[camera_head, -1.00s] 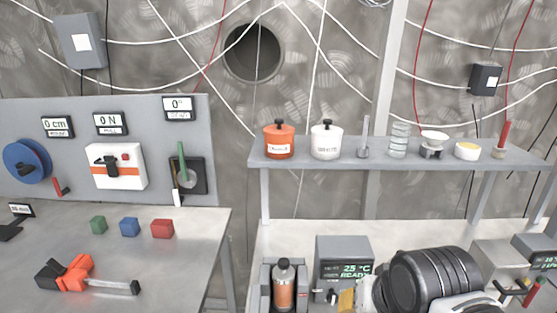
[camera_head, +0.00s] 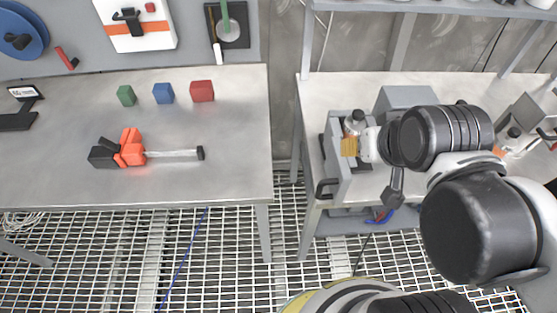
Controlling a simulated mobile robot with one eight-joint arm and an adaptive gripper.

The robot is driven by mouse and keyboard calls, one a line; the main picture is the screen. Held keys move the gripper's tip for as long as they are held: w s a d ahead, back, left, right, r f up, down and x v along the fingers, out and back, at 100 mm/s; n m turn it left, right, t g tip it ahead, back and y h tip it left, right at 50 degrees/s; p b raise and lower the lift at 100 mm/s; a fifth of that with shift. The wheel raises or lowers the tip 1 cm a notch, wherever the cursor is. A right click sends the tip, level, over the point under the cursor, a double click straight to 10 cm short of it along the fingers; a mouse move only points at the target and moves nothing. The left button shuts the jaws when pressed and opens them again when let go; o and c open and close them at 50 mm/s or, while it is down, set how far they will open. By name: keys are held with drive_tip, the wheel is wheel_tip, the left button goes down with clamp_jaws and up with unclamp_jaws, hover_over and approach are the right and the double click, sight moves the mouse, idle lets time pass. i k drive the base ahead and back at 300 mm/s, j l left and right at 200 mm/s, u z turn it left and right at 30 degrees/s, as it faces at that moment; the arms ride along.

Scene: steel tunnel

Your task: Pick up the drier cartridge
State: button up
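A clear bottle-shaped cartridge (camera_head: 354,122) with a dark cap, which looks like the drier cartridge, stands upright in a grey holder (camera_head: 335,170) on the right bench.
A grey box (camera_head: 405,97) stands behind the holder. The left bench (camera_head: 60,170) bears an orange-and-black tool (camera_head: 130,150) and green (camera_head: 126,95), blue (camera_head: 163,93) and red (camera_head: 202,91) blocks. A gap with grated floor (camera_head: 285,220) separates the benches.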

sight(353, 124)
drive_tip(key=j, duration=0.15)
drive_tip(key=z, duration=0.3)
drive_tip(key=k+l+u, duration=0.1)
drive_tip(key=l, duration=0.3)
drive_tip(key=k+l+u, duration=0.1)
drive_tip(key=l, duration=0.35)
drive_tip(key=k+l, duration=0.3)
drive_tip(key=k+l+u, duration=0.15)
drive_tip(key=l, duration=0.35)
